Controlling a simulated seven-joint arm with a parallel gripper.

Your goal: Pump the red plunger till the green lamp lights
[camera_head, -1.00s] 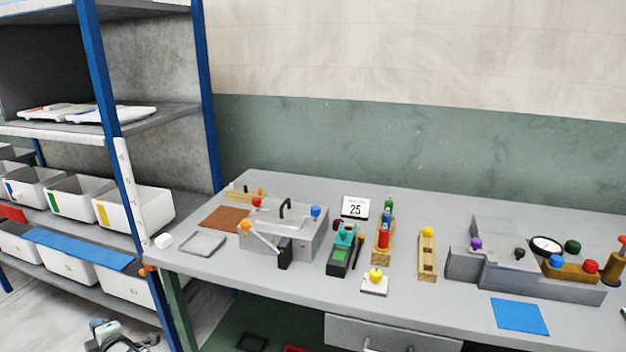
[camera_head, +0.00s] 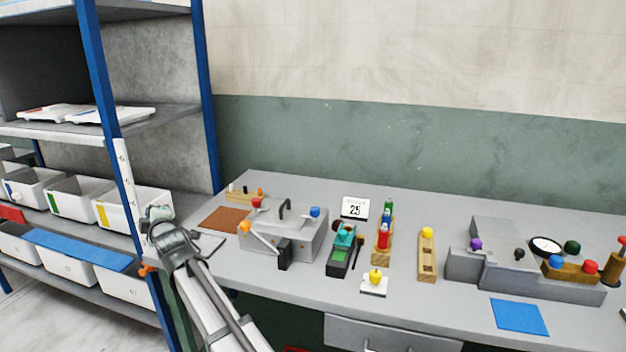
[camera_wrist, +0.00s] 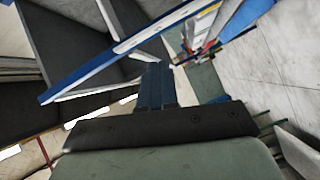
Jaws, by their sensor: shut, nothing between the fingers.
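My gripper (camera_head: 160,213) is raised at the left end of the bench, in front of the white bins. In the wrist view its dark blue fingers (camera_wrist: 155,87) are together with nothing between them. It touches no device. I cannot tell which red part is the plunger. No lamp is visibly glowing.
The bench (camera_head: 450,317) also holds a teal-topped device (camera_head: 343,240), a wooden rack with bottles (camera_head: 384,235), a yellow-topped block (camera_head: 427,250), a calendar (camera_head: 354,207) and a blue mat (camera_head: 520,316). A blue-posted shelf (camera_head: 96,80) stands close left of my arm.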

